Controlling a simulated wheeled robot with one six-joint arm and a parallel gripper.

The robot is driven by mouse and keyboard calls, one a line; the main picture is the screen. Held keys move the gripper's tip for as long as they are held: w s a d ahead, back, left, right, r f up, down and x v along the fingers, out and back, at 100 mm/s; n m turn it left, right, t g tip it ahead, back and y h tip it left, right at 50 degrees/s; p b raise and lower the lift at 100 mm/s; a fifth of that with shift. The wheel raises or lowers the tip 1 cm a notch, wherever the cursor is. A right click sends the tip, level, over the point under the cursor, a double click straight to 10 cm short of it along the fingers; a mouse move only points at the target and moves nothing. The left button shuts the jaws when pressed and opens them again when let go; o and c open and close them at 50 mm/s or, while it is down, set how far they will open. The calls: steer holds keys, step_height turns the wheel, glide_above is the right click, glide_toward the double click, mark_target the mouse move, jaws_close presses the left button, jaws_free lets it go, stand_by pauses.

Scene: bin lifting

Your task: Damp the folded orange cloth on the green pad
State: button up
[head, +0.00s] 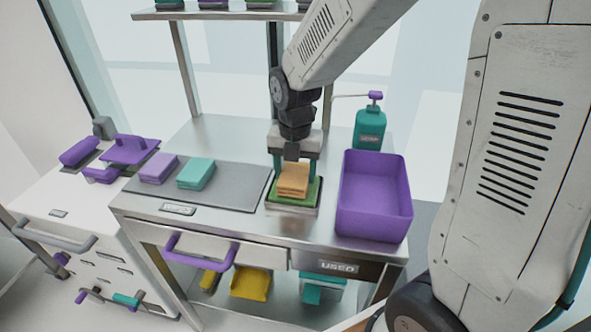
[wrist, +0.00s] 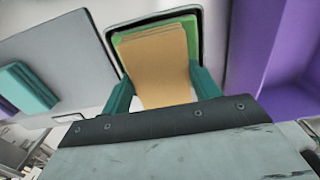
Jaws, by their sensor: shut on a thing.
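The folded orange cloth (head: 293,181) is at the green pad (head: 312,191), which sits in a small dark-rimmed tray on the steel table. My gripper (head: 294,160) points down over the pad, its teal fingers shut on the cloth's two sides. In the wrist view the orange cloth (wrist: 157,62) lies between the teal fingers (wrist: 162,92), with the green pad (wrist: 182,22) showing behind it. Whether the cloth presses on the pad or hangs just above it, I cannot tell.
A purple bin (head: 375,197) stands close to the right of the pad. A teal pump bottle (head: 370,128) stands behind it. Folded purple (head: 158,169) and teal (head: 196,174) cloths lie on a grey mat (head: 236,187) to the left. A shelf (head: 220,14) spans the back.

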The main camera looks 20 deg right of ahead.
mark_target(295, 173)
steer(key=shift+f, duration=0.6)
stand_by(1.1)
steer(key=shift+r, duration=0.1)
steer(key=shift+r, duration=3.45)
